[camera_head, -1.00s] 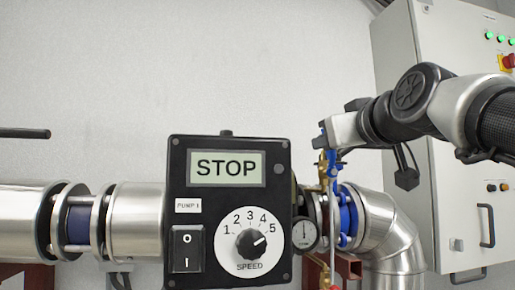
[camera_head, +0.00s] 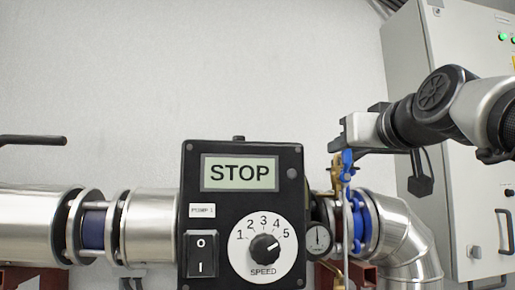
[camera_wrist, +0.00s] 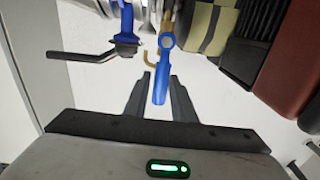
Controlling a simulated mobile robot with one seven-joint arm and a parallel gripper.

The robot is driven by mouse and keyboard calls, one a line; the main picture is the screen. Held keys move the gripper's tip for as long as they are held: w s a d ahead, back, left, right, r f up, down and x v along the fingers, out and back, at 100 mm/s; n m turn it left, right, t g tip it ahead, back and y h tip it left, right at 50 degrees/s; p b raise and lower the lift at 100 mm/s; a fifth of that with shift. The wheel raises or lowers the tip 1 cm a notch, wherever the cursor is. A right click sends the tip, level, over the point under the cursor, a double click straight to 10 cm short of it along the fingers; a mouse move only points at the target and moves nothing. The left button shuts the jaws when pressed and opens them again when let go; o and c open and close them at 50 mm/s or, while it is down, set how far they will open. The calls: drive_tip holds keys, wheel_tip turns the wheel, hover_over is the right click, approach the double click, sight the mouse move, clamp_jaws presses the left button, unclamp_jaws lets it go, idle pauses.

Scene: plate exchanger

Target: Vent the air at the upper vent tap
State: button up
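The upper vent tap is a brass tap with a blue lever (camera_head: 347,161), right of the pump box and above the flanged pipe joint. In the wrist view the blue lever (camera_wrist: 161,82) hangs between my two fingers. My gripper (camera_head: 340,146) is at the tap, reaching in from the right; its fingers (camera_wrist: 160,80) look open around the lever. A thin gap seems to show beside the lever, and I cannot tell whether either finger touches it. The tap's outlet and inner parts are mostly hidden.
The black pump box (camera_head: 190,225) shows STOP, with a speed dial (camera_head: 264,246) and a switch. A gauge (camera_head: 318,239) sits beside it. Another blue valve with a dark handle (camera_wrist: 85,54) is near the gripper. A grey cabinet (camera_head: 447,170) stands right; bare wall lies above.

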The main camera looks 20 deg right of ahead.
drive_tip(key=shift+o, duration=0.9)
drive_tip(key=b+v, duration=0.1)
drive_tip(key=v, duration=1.6)
drive_tip(key=shift+s+a+b, duration=0.15)
drive_tip(key=shift+s+b, duration=0.05)
drive_tip(key=shift+b, duration=0.1)
drive_tip(key=shift+r, duration=0.1)
